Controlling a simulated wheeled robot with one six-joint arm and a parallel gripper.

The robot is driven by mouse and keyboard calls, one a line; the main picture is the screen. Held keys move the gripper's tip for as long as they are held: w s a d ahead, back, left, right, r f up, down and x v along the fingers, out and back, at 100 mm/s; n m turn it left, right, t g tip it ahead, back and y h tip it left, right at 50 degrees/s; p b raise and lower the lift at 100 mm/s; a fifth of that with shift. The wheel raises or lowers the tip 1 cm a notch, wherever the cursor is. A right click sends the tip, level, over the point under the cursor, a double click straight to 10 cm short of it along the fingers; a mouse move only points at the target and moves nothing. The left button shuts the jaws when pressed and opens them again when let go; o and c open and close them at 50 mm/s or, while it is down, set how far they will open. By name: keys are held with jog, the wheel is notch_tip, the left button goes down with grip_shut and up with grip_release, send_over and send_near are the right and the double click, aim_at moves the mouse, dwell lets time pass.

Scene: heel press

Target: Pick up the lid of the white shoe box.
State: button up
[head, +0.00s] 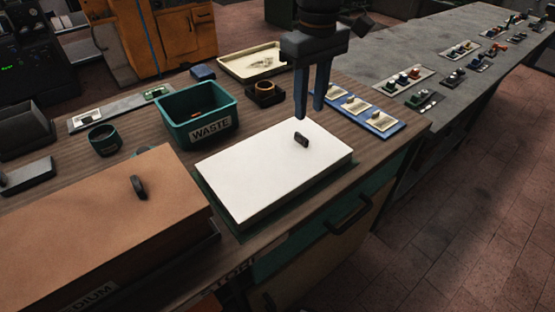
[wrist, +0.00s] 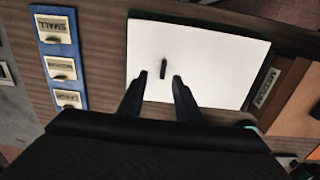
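The white shoe box (head: 262,182) sits on the wooden bench, its white lid (head: 275,165) on top. A small dark handle (head: 301,139) stands up from the lid near its far right part. My gripper (head: 310,110) is above the far edge of the lid, fingers pointing down, apart and empty. In the wrist view the lid (wrist: 205,55) lies beyond my gripper (wrist: 158,78), and the handle (wrist: 164,68) shows just ahead, roughly between the fingertips. I cannot tell the exact height of the fingertips above the lid.
A brown box (head: 90,220) with its own dark handle stands to the left. A teal WASTE bin (head: 197,117), a dark square holder (head: 264,93) and a cream tray (head: 250,62) stand behind. A blue strip with labelled cards (head: 368,115) lies to the right.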

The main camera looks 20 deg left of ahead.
aim_at(303, 137)
jog(key=shift+s+a+f, duration=0.15)
jog(key=shift+a+f, duration=0.05)
jog(key=shift+a, duration=0.05)
jog(key=f+p, duration=0.2)
jog(key=f, duration=0.5)
jog(key=shift+s+f, duration=0.15)
jog(key=shift+s, duration=0.05)
grip_shut()
